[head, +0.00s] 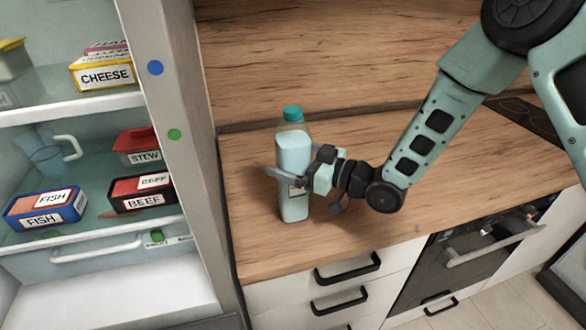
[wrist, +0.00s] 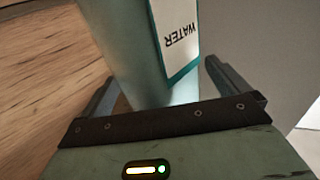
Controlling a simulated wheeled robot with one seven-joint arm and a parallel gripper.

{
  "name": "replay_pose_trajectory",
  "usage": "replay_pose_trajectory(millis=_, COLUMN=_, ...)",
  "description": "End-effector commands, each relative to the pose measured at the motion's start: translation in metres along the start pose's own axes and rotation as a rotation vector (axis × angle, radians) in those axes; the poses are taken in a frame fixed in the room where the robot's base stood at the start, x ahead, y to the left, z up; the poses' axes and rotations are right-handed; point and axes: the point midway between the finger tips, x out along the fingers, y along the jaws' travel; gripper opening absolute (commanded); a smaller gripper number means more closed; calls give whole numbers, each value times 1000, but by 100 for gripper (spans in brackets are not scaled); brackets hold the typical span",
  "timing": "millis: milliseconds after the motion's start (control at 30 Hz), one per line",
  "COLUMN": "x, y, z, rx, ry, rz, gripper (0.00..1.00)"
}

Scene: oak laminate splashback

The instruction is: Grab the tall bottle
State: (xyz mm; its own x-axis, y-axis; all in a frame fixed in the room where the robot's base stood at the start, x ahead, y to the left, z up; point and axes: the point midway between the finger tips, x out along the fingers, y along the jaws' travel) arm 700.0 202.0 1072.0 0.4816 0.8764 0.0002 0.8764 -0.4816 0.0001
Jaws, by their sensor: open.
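The tall bottle (head: 293,155) stands upright on the wooden counter. It is pale blue with a teal cap. In the wrist view the bottle (wrist: 125,50) carries a white label reading WATER and stands between the two fingers. My gripper (head: 287,182) is at the bottle's middle, coming from the right side. In the wrist view my gripper (wrist: 165,95) is open, with a finger on each side of the bottle. A gap shows between the bottle and the right finger. Contact at the left finger cannot be told.
The wooden counter (head: 400,215) has free room to the right, below my arm. An open fridge (head: 190,120) stands close on the left, with labelled food boxes on its shelves. A dark hob (head: 530,115) lies at the far right. Drawers and an oven (head: 470,260) are below the counter.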

Motion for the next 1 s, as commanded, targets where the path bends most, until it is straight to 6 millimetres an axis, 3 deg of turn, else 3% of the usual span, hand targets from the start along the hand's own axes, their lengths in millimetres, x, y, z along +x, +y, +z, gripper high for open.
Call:
replay_pose_trajectory(millis=167, x=0, y=0, z=0, rx=0, ry=0, rz=1, gripper=100)
replay_pose_trajectory(millis=467, x=0, y=0, z=0, rx=0, ry=0, rz=1, gripper=17)
replay_pose_trajectory(millis=767, x=0, y=1, z=-5, rx=-3, ry=6, rz=0, gripper=15)
replay_pose_trajectory(millis=1000, x=0, y=1, z=-30, rx=-7, ry=9, rz=1, gripper=15)
